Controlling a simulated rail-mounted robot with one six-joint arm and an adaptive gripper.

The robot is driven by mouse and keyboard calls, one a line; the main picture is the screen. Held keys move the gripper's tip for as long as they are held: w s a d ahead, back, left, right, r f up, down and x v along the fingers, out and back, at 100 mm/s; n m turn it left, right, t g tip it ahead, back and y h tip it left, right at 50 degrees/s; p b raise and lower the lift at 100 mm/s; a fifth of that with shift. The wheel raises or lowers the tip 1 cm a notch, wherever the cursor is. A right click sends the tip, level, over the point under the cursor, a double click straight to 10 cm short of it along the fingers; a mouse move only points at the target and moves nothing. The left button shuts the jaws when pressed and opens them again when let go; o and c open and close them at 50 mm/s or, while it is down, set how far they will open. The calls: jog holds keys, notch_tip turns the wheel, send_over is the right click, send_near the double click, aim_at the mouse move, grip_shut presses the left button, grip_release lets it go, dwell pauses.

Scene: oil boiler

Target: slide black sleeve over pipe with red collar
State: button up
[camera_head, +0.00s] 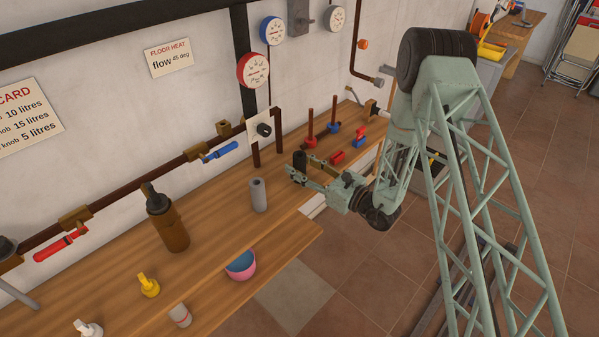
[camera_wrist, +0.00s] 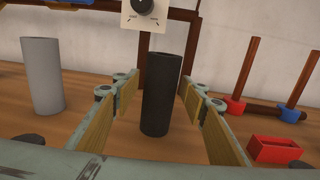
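The black sleeve (camera_wrist: 160,95) stands upright on the wooden bench, between my spread fingers in the wrist view; it also shows in the head view (camera_head: 300,161). My gripper (camera_wrist: 158,88) is open, with a gap on each side of the sleeve; it also shows in the head view (camera_head: 296,176). The upright brown pipe (camera_wrist: 246,70) with the red collar (camera_wrist: 235,105) stands to the right of the sleeve. In the head view this pipe (camera_head: 310,122) is behind and slightly right of my gripper. Its top end is free.
A similar pipe with a blue collar (camera_wrist: 290,114) stands right of the red-collared one. A red block (camera_wrist: 274,149) lies in front of them. A grey sleeve (camera_wrist: 43,75) stands left of my gripper. A control panel (camera_wrist: 145,15) is behind the black sleeve.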

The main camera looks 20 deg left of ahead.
dwell(0.5)
jog(key=c, duration=1)
jog(key=shift+r, duration=0.2)
jog(key=s+d+r, duration=0.1)
jog(key=s+d, duration=0.2)
jog(key=s, duration=0.1)
jog(key=s+d+r+p, duration=0.1)
jog(key=s+d+r, duration=0.1)
jog(key=s+d, duration=0.2)
jog(key=s+d+r, duration=0.1)
jog(key=s+d, duration=0.2)
jog(key=s, duration=0.1)
jog(key=shift+s+d+r+p, duration=0.1)
jog(key=shift+d+r+p, duration=0.05)
jog(key=shift+r+p, duration=0.2)
dwell(0.5)
